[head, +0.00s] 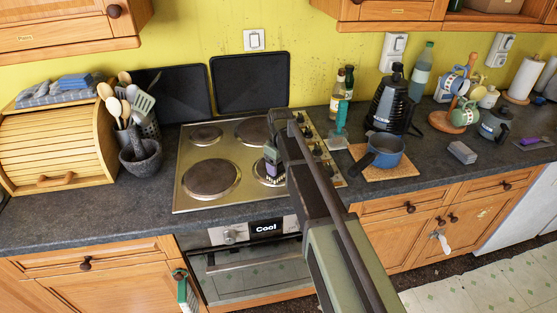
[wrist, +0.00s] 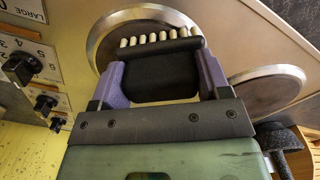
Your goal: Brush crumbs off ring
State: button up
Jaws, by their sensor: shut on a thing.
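My gripper (head: 273,170) is over the front right ring (head: 262,182) of the steel hob (head: 229,198) in the head view. In the wrist view my gripper (wrist: 162,78), with purple fingers, is shut on a black brush (wrist: 165,46) with a row of pale bristles. The brush is over a round ring (wrist: 100,42), whose pale metal rim shows around it. My gripper and the brush hide much of that ring. I cannot make out crumbs on it. Whether the bristles touch the ring is not clear.
Another ring (wrist: 267,92) lies to the right in the wrist view. Black knobs (wrist: 46,103) line the hob's edge. A blue pan (head: 385,151) stands on a cork mat (head: 400,173) right of the hob. A stone mortar (head: 140,158) stands to its left. The oven display (head: 266,226) reads "Cool".

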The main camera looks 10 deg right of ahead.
jog(key=shift+s, duration=0.6)
jog(key=shift+w, duration=0.15)
jog(key=shift+w+f, duration=0.1)
jog(key=shift+w, duration=2.7)
jog(key=shift+w, duration=3)
notch_tip(320, 180, up, 7)
jog(key=p, duration=0.7)
